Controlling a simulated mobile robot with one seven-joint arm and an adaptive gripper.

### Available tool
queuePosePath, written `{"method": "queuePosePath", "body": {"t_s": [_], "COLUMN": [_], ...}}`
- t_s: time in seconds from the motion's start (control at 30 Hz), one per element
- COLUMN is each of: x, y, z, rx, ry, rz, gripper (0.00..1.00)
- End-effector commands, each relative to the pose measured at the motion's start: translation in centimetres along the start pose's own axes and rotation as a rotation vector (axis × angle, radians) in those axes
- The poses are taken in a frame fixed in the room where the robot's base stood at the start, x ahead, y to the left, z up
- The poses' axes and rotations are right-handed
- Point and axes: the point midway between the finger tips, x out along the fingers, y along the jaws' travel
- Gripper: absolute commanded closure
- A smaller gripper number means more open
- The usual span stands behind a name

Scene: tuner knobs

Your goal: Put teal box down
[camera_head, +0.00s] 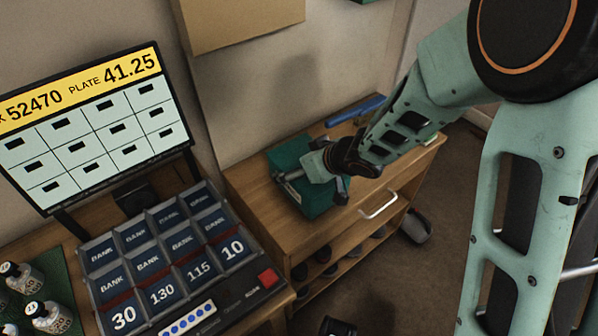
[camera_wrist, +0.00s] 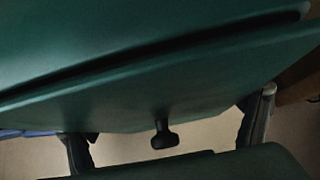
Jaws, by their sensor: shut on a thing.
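The teal box (camera_head: 288,157) is at the wooden cabinet top (camera_head: 247,182), in the middle of the head view. My gripper (camera_head: 311,184) is over it, with its fingers spread to either side and shut on the box. The gripper and wrist cover part of the box. In the wrist view the dark teal box (camera_wrist: 150,92) fills the upper part, with a dark seam across it. My fingers show at its lower left and right. I cannot tell whether the box's underside touches the cabinet top.
A blue object (camera_head: 355,111) lies at the back of the cabinet top. Left of it stand a rack of dark trays marked BANK (camera_head: 165,255) and a monitor (camera_head: 95,130). Bottles (camera_head: 48,316) stand at lower left. The cabinet has a silver handle (camera_head: 379,206) in front.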

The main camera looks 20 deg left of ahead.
Motion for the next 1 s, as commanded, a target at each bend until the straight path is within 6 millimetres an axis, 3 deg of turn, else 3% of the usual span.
{"method": "queuePosePath", "body": {"t_s": [0.4, 0.43, 0.53, 0.87, 1.0], "x": [0.8, 0.8, 0.7, 0.6, -1.0], "y": [0.0, 0.0, 0.0, 0.0, 0.1], "z": [0.7, 0.7, 0.7, 0.5, 0.2], "rx": [0.000, -0.001, -0.001, -0.001, 0.002], "ry": [0.002, 0.001, 0.001, 0.001, 0.002], "rz": [0.001, 0.000, 0.000, 0.001, 0.003], "gripper": [0.56, 0.11, 0.00, 0.00, 0.00]}}
